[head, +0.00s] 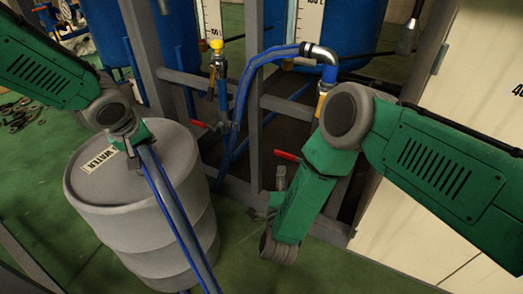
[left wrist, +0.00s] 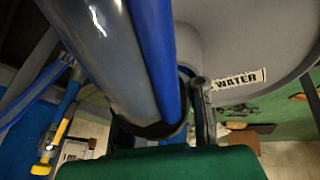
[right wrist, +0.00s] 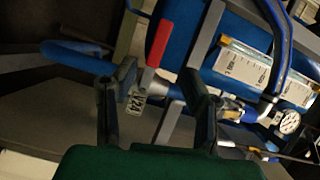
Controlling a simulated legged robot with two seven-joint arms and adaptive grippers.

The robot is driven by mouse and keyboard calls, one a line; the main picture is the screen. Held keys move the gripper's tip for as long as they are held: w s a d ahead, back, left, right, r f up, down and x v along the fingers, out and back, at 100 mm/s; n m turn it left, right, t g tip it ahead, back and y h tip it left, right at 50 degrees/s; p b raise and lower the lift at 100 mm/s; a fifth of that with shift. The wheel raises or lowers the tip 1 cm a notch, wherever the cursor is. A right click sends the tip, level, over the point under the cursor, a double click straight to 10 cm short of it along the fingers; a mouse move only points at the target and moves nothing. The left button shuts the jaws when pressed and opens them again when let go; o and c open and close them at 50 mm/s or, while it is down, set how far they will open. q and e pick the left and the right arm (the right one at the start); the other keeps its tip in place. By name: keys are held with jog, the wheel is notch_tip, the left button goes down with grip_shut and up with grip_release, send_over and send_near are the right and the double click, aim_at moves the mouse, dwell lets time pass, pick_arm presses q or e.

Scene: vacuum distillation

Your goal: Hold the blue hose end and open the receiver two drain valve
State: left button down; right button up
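The blue hose (head: 181,225) hangs from my left gripper (head: 127,132) in front of the grey barrel and runs down out of the head view. In the left wrist view the hose (left wrist: 165,50) passes between the fingers, and my left gripper is shut on it; one finger is mostly hidden. A drain valve with a red handle (right wrist: 159,42) and a tag reading V24 (right wrist: 135,100) shows in the right wrist view. My right gripper (right wrist: 163,88) is open, with a finger on either side of the valve. A red handle (head: 287,155) also shows in the head view.
The grey water barrel (head: 140,205) stands on the green floor at left. A grey metal frame (head: 255,100) carries blue pipes and a second red handle (head: 198,124). Blue tanks (head: 352,40) stand behind it. A pale cabinet (head: 450,225) is at right.

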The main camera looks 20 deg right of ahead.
aim_at(285, 157)
jog(key=s+d+n+t+y, duration=0.2)
jog(key=d+n+y, duration=0.15)
jog(key=y, duration=0.35)
jog(key=shift+m, duration=0.25)
jog(key=w, duration=1.2)
jog(key=shift+d+f, duration=0.25)
jog(key=shift+f, duration=0.1)
jog(key=shift+s, duration=0.1)
